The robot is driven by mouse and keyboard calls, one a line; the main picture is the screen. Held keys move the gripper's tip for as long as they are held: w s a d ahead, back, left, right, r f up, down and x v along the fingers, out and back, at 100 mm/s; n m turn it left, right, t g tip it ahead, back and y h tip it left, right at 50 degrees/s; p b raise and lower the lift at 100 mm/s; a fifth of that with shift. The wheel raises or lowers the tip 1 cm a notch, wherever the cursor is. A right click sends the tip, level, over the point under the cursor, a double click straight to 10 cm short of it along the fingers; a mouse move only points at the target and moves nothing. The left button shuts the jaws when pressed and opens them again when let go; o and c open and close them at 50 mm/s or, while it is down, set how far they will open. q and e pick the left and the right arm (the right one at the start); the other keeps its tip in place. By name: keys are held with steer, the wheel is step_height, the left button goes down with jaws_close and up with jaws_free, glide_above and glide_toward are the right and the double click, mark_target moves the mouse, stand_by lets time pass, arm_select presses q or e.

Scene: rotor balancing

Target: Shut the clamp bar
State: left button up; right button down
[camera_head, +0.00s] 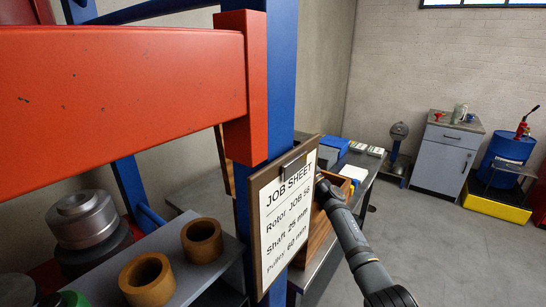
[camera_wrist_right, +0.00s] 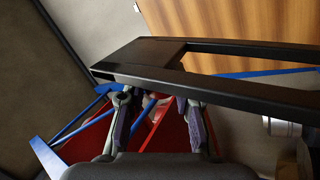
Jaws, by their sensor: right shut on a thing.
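I cannot tell for sure that this bar is the clamp bar. In the head view my right arm reaches in from the bottom right, and its far end goes behind the job sheet board (camera_head: 283,210), which hides the gripper. No clamp bar can be made out in the head view. My left gripper is not in view.
A large red beam (camera_head: 110,100) on a blue post (camera_head: 280,80) fills the upper left. Brown rings (camera_head: 202,239) and a metal stepped part (camera_head: 82,218) stand at lower left. A workbench lies behind the board. The floor (camera_head: 440,250) at right is clear.

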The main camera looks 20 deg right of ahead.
steer(key=d+m, duration=0.1)
steer(key=w+d+f, duration=0.1)
steer(key=w+d+f+m+h, duration=0.1)
steer(key=shift+w+d+m+b, duration=0.25)
steer(key=shift+d+m+b, duration=0.05)
steer(key=shift+b, duration=0.05)
steer(key=c, duration=1.4)
jaws_free()
steer(key=o, duration=0.4)
steer(key=shift+s+d+r+h, duration=0.1)
steer(key=shift+s+h, duration=0.05)
steer(key=shift+h, duration=0.15)
steer(key=shift+r, duration=0.1)
steer(key=v, duration=1.2)
